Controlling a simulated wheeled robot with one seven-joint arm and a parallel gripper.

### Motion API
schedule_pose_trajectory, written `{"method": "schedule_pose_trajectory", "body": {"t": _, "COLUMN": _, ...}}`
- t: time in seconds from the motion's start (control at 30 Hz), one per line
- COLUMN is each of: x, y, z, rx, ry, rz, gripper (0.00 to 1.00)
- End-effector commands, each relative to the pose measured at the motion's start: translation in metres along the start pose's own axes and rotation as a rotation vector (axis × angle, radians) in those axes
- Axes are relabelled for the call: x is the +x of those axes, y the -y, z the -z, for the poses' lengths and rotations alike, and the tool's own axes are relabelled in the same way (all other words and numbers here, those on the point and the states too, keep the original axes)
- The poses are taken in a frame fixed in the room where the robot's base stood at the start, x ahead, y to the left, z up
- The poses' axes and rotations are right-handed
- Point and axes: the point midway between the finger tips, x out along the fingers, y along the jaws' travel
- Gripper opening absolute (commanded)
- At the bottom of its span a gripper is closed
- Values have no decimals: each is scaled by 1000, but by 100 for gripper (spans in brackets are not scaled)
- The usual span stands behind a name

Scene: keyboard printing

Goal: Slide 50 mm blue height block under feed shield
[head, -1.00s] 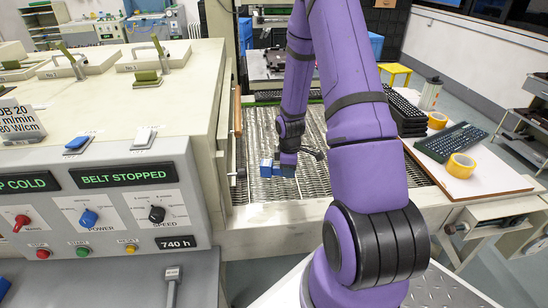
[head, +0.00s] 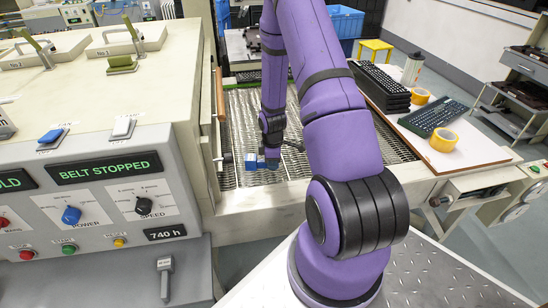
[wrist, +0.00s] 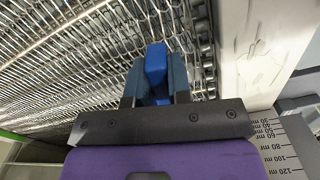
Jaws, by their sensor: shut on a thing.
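A blue block (head: 251,160) is held low over the front edge of the wire-mesh belt in the head view. In the wrist view the blue block (wrist: 156,64) is between the two dark fingers and sticks out past their tips. My gripper (head: 268,163) is shut on it; it also shows in the wrist view (wrist: 155,82). I cannot tell whether the block touches the belt. The feed shield is hard to make out; a brown-edged upright strip (head: 220,94) stands along the oven housing, left of the block.
The mesh belt (head: 300,130) is bare around the gripper. A control panel (head: 105,195) reads "BELT STOPPED". A side table (head: 470,163) at right holds keyboards and yellow tape rolls. The wrist view shows a millimetre scale (wrist: 280,150) beside the belt's pale side rail (wrist: 243,50).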

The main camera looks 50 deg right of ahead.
Motion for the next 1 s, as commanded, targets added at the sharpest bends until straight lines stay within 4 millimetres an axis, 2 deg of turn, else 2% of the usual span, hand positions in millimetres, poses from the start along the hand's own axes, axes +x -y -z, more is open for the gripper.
{"method": "schedule_pose_trajectory", "body": {"t": 0.37, "x": 32, "y": 2, "z": 7, "rx": 0, "ry": 2, "rz": 2, "gripper": 0}}
{"method": "schedule_pose_trajectory", "body": {"t": 1.0, "x": 32, "y": 12, "z": 62, "rx": -1, "ry": 0, "rz": -1, "gripper": 0}}
